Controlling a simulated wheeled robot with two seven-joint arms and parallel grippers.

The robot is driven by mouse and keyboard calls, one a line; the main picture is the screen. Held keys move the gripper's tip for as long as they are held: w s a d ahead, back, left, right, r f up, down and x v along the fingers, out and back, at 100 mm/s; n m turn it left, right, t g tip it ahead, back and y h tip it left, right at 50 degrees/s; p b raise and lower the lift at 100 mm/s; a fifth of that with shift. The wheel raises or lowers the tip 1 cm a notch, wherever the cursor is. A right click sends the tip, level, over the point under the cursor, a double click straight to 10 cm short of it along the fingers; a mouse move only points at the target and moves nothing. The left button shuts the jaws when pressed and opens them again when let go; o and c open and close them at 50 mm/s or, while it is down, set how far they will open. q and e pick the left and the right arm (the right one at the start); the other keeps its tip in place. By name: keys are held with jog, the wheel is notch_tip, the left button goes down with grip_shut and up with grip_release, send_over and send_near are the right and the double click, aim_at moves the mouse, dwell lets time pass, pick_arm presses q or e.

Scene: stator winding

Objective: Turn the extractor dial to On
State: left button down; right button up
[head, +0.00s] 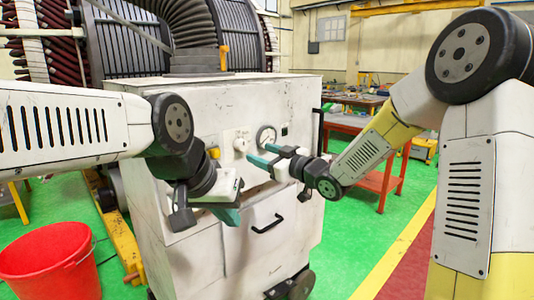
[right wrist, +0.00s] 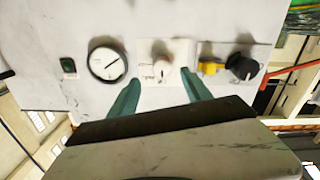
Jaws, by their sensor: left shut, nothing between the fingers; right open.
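A white round dial (head: 241,143) sits on a pale plate on the front of the white cabinet (head: 275,222). In the right wrist view the dial (right wrist: 163,68) shows between my two teal fingertips, with small dark marks around it too small to read. My right gripper (head: 260,154) is open in front of the panel, its fingers (right wrist: 162,88) either side of the dial in that view. Whether they touch it, I cannot tell. My left gripper (head: 230,215) is shut and empty, lower down in front of the cabinet.
A round gauge (right wrist: 106,63) and a small green switch (right wrist: 68,66) flank the dial on one side. A yellow piece (right wrist: 209,68) and a black knob (right wrist: 242,66) are on the other. A red bucket (head: 48,262) stands at the lower left; a red table (head: 352,124) stands behind.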

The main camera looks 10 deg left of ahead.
aim_at(244, 147)
jog(key=x, duration=0.7)
jog(key=shift+w+a, duration=0.1)
jog(key=shift+a, duration=0.35)
jog(key=shift+r, duration=0.1)
grip_shut()
